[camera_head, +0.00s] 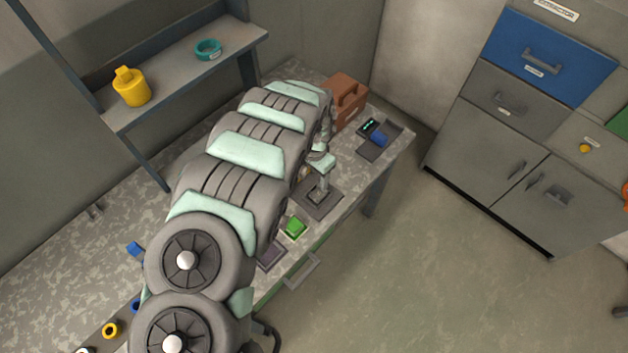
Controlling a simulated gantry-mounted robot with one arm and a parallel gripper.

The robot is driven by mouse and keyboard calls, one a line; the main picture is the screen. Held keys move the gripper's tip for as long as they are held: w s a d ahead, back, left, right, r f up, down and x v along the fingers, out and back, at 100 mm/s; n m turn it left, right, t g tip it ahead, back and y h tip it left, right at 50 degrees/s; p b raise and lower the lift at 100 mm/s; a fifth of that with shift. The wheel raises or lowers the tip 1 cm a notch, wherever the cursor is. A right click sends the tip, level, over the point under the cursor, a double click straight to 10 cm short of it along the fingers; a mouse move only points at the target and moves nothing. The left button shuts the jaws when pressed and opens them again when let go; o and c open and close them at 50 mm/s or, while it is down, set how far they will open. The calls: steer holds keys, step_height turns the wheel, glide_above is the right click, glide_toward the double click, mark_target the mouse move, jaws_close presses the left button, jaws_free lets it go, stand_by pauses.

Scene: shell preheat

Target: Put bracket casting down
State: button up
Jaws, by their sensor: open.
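My arm reaches from the lower left over the workbench (60,260), and its far end bends down near the back of the bench. I cannot make out a bracket casting for certain. A small tan item (305,172) shows only partly at the arm's edge, beside a pale green upright device (322,163) on a dark square base (318,200).
A brown toolbox (345,100) and a dark tray with a blue item (379,140) stand at the bench's far end. A green block (294,228) sits near the front edge. A shelf (185,75) holds a yellow container (131,87) and a teal ring (208,49). Cabinets (530,110) stand right.

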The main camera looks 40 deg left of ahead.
steer(key=shift+s+r, duration=0.1)
steer(key=shift+r, duration=0.25)
